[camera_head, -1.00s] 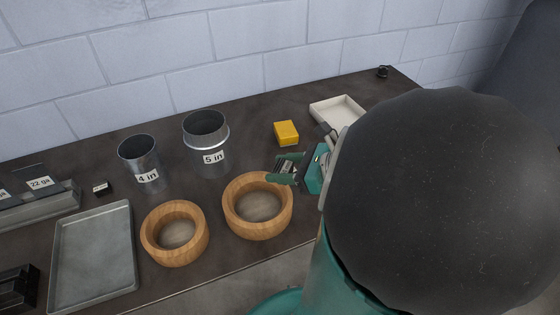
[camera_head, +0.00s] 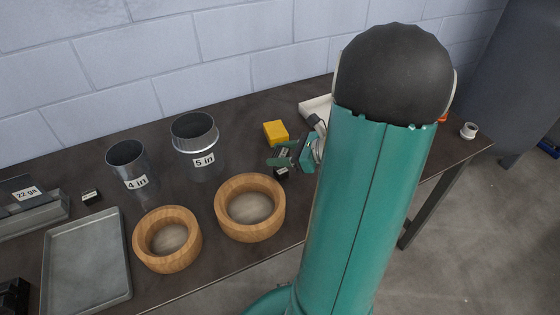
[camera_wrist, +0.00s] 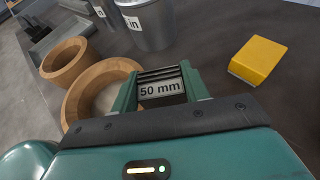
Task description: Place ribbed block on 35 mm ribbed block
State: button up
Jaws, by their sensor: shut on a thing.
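My gripper (camera_wrist: 161,92) is shut on a dark ribbed block (camera_wrist: 161,88) labelled "50 mm", held between its two green fingers in the wrist view. In the head view my gripper (camera_head: 280,154) is behind the right wooden ring and in front of the yellow block. A small dark piece with a pale mark (camera_head: 282,173) shows just below the fingers; I cannot tell whether it is the held block or another. A small dark labelled block (camera_head: 91,197) sits at the left, between the "4 in" cylinder and the grey rack; its label is too small to read.
Two wooden rings (camera_head: 167,239) (camera_head: 250,208) stand near the front edge. Metal cylinders marked "4 in" (camera_head: 127,166) and "5 in" (camera_head: 196,147) stand behind them. A yellow block (camera_head: 276,133) is at right. A grey tray (camera_head: 88,262) and a rack (camera_head: 30,209) are at left.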

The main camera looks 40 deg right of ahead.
aim_at(281, 169)
jog(key=f, duration=0.1)
jog(key=w+d+f, duration=0.1)
jog(key=shift+w+d+f, duration=0.35)
jog(key=shift+f, duration=0.05)
jog(key=shift+w+d+f, duration=0.1)
jog(key=shift+f, duration=1.55)
jog(key=shift+f, duration=0.1)
jog(key=o, duration=1.2)
